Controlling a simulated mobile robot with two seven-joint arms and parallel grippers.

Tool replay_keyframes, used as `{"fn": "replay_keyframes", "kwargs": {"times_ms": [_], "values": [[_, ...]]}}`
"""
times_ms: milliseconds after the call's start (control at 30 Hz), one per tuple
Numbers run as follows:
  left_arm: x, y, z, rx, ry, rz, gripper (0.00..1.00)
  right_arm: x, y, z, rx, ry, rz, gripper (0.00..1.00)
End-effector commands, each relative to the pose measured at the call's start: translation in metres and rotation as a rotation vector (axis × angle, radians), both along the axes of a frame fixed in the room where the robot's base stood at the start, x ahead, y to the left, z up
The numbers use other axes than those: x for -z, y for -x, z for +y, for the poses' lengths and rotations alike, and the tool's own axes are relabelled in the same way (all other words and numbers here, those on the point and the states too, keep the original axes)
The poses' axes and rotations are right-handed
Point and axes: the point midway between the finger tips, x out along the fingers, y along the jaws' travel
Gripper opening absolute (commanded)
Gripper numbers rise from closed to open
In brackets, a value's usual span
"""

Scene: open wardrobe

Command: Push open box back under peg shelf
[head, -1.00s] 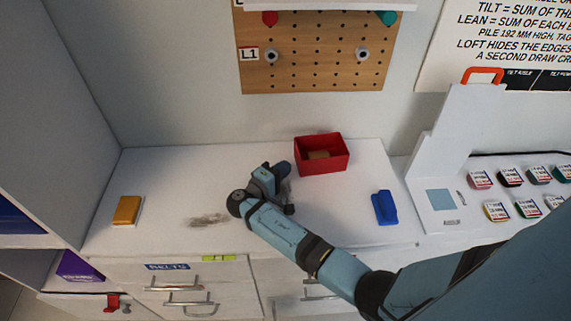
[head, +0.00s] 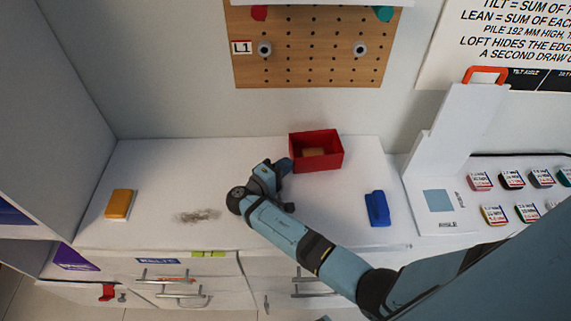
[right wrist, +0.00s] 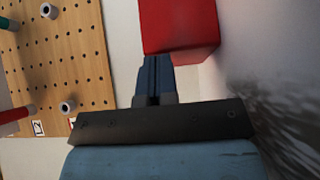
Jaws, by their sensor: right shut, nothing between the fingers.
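A red open box (head: 318,158) stands on the white counter near the back wall, with a small tan item inside it. My left gripper is not in view.
A yellow block (head: 118,204) lies at the counter's left, and a blue item (head: 377,208) lies right of my arm. A white stand with an orange handle (head: 482,75) and several labelled discs are at the right. Drawers with handles (head: 168,280) are below the counter's front edge.

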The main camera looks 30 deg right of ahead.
Motion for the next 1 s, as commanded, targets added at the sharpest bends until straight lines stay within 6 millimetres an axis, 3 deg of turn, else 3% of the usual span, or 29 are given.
{"fn": "replay_keyframes", "kwargs": {"times_ms": [167, 467, 1000], "values": [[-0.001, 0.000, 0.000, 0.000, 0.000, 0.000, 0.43, 0.000, 0.001, -0.002, 0.000, 0.000, 0.001, 0.00], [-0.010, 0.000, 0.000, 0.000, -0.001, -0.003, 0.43, -0.001, 0.019, -0.039, 0.001, 0.001, 0.001, 0.00], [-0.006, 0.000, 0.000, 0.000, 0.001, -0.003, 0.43, 0.001, 0.016, -0.041, 0.000, 0.001, 0.000, 0.00]]}}
